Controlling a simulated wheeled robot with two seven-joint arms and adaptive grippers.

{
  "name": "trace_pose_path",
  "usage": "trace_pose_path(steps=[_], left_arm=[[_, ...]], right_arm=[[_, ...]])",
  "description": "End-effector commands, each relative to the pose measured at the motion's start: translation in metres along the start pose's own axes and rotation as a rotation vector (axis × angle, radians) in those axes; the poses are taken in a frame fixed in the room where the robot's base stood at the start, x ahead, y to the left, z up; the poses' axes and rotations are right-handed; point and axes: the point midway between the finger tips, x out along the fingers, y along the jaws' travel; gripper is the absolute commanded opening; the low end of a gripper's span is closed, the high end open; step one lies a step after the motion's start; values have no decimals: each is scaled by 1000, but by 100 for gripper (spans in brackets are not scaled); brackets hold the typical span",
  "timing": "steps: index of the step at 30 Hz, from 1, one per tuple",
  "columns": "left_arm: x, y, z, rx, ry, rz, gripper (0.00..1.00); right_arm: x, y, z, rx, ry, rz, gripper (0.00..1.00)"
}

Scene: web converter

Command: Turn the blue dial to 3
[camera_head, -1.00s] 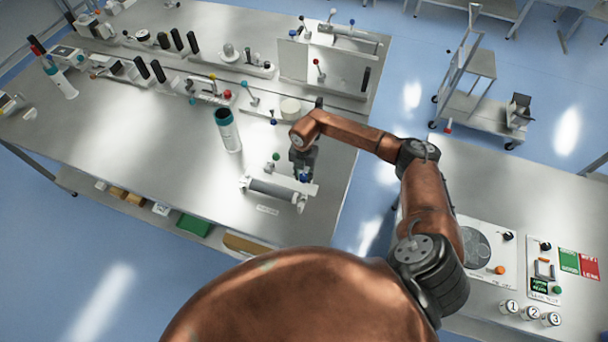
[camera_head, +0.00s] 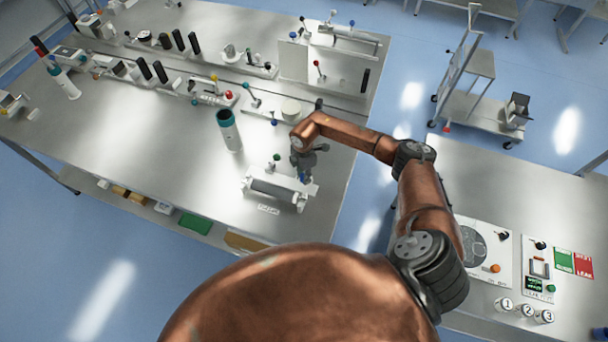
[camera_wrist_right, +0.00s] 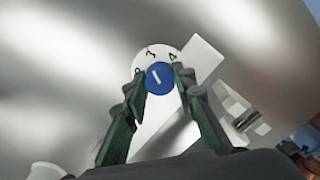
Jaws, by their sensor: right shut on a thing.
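The blue dial (camera_wrist_right: 160,77) sits on a round white plate (camera_wrist_right: 150,112) in the right wrist view. A short white pointer line on it slants toward the upper left. Small dark numerals sit around its far side; they look like a 3 and a 4, with another mark at the left that I cannot read. My right gripper (camera_wrist_right: 163,80) has a finger on each side of the dial and is shut on it. In the head view my right gripper (camera_head: 303,172) points down at the dial beside a roller unit (camera_head: 272,190). My left gripper is not in view.
A bottle with a teal top (camera_head: 229,130) stands left of my right gripper. Levers, knobs and black-handled parts line the back of the steel table (camera_head: 165,130). A side bench at the right holds panels and numbered white cylinders (camera_head: 525,310). The table's front left is clear.

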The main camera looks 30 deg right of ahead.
Motion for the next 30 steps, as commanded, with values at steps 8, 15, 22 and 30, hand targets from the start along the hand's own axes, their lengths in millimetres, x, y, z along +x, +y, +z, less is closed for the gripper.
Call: trace_pose_path(steps=[8, 15, 22, 30], left_arm=[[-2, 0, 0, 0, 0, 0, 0], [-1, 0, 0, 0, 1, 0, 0], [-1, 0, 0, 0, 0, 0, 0], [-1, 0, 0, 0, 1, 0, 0]], right_arm=[[-1, 1, 1, 33, -2, 3, 0], [-1, 1, 1, 33, -2, 3, 0], [-1, 1, 1, 32, -2, 2, 35], [0, 0, 0, 31, -1, 1, 42]])
